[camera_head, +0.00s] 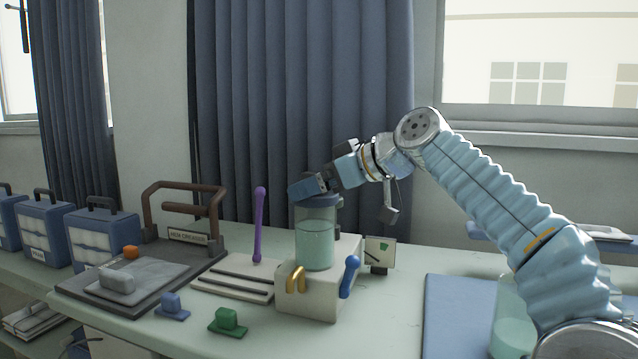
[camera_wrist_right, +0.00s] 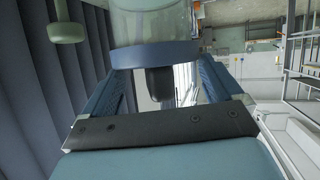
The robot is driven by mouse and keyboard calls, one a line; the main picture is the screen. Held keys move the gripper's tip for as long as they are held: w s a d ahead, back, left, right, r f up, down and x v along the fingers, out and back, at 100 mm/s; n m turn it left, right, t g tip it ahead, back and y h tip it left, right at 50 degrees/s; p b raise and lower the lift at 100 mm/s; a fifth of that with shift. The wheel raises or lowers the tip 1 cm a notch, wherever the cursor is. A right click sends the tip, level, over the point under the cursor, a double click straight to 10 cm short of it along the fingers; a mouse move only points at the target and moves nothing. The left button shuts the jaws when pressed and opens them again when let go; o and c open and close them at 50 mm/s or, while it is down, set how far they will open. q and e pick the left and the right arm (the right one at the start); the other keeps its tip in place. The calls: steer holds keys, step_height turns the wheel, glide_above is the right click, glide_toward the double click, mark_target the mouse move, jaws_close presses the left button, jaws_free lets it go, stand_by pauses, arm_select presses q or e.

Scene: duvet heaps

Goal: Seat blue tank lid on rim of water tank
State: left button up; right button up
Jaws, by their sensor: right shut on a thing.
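The water tank (camera_head: 315,248) is a clear cylinder with pale green water, upright on a cream machine body (camera_head: 308,300). The blue tank lid (camera_head: 316,201) is at the top of the tank, roughly level. In the right wrist view the lid (camera_wrist_right: 155,56) lies against the tank's end (camera_wrist_right: 150,24), with a dark knob (camera_wrist_right: 160,86) on its outer face. I cannot tell whether it is fully seated. My right gripper (camera_head: 308,190) reaches in from the right and is shut on the lid, with a finger on each side in the wrist view. My left gripper is not in view.
A gold handle (camera_head: 296,279) and a blue lever (camera_head: 349,277) are on the machine's front. A purple stick (camera_head: 260,225) stands left of the tank. Blue (camera_head: 171,308) and green (camera_head: 228,322) pieces lie in front. A dark tray (camera_head: 140,280) is left, a blue mat (camera_head: 450,312) right.

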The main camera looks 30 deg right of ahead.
steer(key=shift+f, duration=0.25)
steer(key=o, duration=0.8)
steer(key=p+v, duration=0.1)
steer(key=v, duration=1.3)
steer(key=shift+w, duration=0.1)
